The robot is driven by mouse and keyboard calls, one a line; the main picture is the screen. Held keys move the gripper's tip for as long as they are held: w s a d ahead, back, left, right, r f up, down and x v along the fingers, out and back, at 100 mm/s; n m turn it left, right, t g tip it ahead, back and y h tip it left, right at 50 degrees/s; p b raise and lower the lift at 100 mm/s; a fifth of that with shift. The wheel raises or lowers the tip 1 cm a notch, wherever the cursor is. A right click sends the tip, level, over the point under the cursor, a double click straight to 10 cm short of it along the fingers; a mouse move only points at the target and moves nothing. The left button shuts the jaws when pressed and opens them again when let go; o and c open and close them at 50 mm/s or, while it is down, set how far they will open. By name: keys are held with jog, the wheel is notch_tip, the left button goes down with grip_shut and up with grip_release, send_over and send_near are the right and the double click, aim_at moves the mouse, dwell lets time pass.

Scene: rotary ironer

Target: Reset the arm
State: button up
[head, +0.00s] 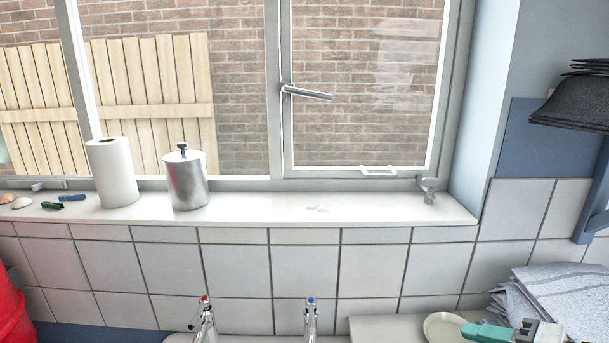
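The task names no object other than my arm.
A white windowsill (370,212) runs under the window, above white tiles. On it stand a paper roll (112,172) and a metal canister (186,180). Below are two taps (205,318) (311,316), a pale dish (443,328) and folded cloths (555,300). A red container (12,310) is at left.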

jog(key=s+f+n+g+h, duration=0.1)
jog(key=s+f, duration=0.2)
jog(key=f, duration=0.3)
jog(key=s+a+f+n+g+h, duration=0.1)
jog(key=s+f, duration=0.3)
jog(key=f, duration=0.2)
jog(key=s+f+n+g+h, duration=0.1)
jog(key=s+f+g+h, duration=0.1)
jog(key=f, duration=0.3)
jog(key=shift+s+a+f, duration=0.15)
jog(key=shift+s+f, duration=0.05)
jog(key=shift+s, duration=0.25)
jog(key=shift+s+a+f, duration=0.15)
jog(key=shift+s+f, duration=0.05)
jog(key=shift+s, duration=0.2)
jog(key=s+f+n+g+h, duration=0.2)
jog(key=s+f+n, duration=0.1)
jog(key=s, duration=0.5)
jog(key=s+d+f+n+g+h, duration=0.1)
jog(key=s+f+n+g+h, duration=0.1)
jog(key=s+f, duration=0.4)
jog(key=s+n, duration=0.1)
jog(key=s, duration=0.2)
jog(key=shift+d+g+h, duration=0.3)
jog(key=shift+g+h, duration=0.1)
jog(key=shift+o, duration=0.4)
